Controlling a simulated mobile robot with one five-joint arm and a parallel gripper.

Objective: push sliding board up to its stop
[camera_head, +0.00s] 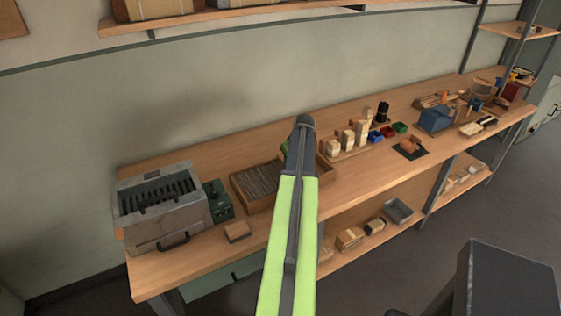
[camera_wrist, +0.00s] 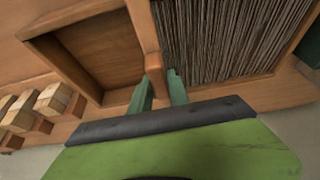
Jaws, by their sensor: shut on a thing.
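The wooden tray (camera_wrist: 238,100) lies under my gripper in the wrist view. A wooden sliding board (camera_wrist: 146,38) stands across it and divides it in two. Dark bristles (camera_wrist: 230,35) fill the right side, close against the board; I cannot tell whether a gap is left. The left side is empty. My gripper's green fingers (camera_wrist: 162,80) are shut on the near end of the board, one on each side. In the head view the tray (camera_head: 233,184) and bristles (camera_head: 262,178) show left of my arm, which hides the board and fingers.
A grey metal machine (camera_head: 165,205) and a green control box (camera_head: 217,199) stand left of the tray. A small wooden block (camera_head: 238,231) lies near the bench front. Wooden blocks (camera_head: 347,138), coloured bins (camera_head: 387,132) and a blue box (camera_head: 435,119) stand to the right.

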